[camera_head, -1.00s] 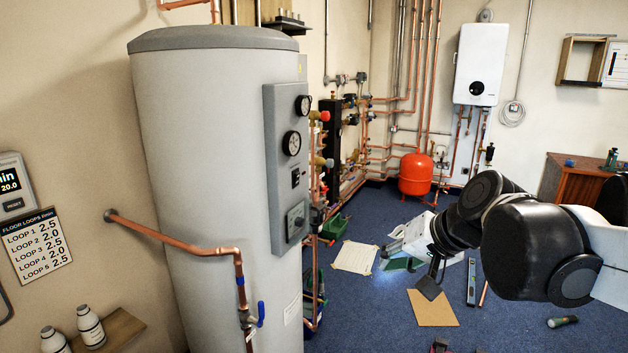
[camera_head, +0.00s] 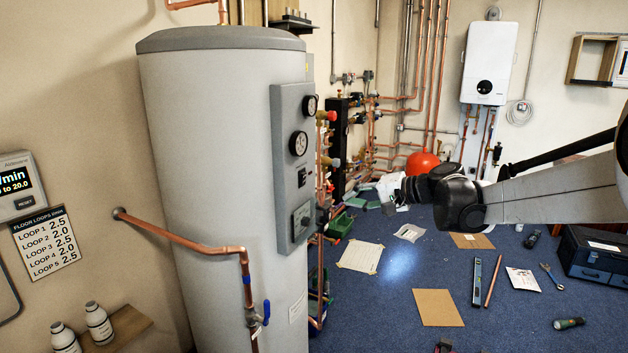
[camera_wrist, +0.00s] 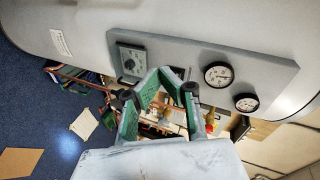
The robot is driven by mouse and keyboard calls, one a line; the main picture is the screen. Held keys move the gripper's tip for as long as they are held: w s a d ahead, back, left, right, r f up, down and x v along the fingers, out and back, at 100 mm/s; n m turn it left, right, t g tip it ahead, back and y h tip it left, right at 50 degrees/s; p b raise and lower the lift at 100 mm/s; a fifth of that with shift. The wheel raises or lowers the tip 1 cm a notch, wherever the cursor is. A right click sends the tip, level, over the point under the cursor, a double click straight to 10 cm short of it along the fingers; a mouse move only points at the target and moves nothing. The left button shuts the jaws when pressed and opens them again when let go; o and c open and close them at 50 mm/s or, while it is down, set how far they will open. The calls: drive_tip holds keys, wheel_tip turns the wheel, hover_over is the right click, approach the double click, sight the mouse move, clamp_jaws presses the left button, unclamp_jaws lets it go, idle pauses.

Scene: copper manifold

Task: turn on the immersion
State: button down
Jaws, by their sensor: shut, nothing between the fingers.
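A tall grey cylinder (camera_head: 215,180) stands left of centre with a grey control panel (camera_head: 292,120) on its right side. The panel carries two round gauges, a small black switch (camera_head: 301,177) below them and a square dial unit (camera_head: 302,221) lowest. In the wrist view the dial unit (camera_wrist: 132,60) and both gauges (camera_wrist: 218,76) show sideways; the switch area is partly hidden behind my finger. My gripper (camera_wrist: 168,88), with green finger pads, is shut and empty. In the head view it is apart from the panel, to its right, small and partly hidden by my wrist.
A copper pipe with a blue-handled valve (camera_head: 266,310) runs across the cylinder's front. Pipework and a red vessel (camera_head: 422,163) stand at the back. Cardboard sheets, tools and a dark toolbox (camera_head: 590,262) lie on the blue floor. Floor right of the cylinder is partly clear.

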sight(305, 177)
drive_tip(key=w+f+y, duration=0.3)
drive_tip(key=w, duration=0.5)
drive_tip(key=w+f+m+t+y, duration=0.1)
drive_tip(key=w+f+y, duration=0.2)
drive_tip(key=w, duration=0.4)
drive_tip(key=shift+w+d+p, duration=0.2)
drive_tip(key=shift+w+p, duration=0.2)
drive_tip(key=shift+a, duration=0.1)
drive_tip(key=x, duration=0.9)
drive_tip(key=p+x, duration=0.1)
drive_tip(key=x, duration=0.4)
drive_tip(key=shift+r, duration=0.25)
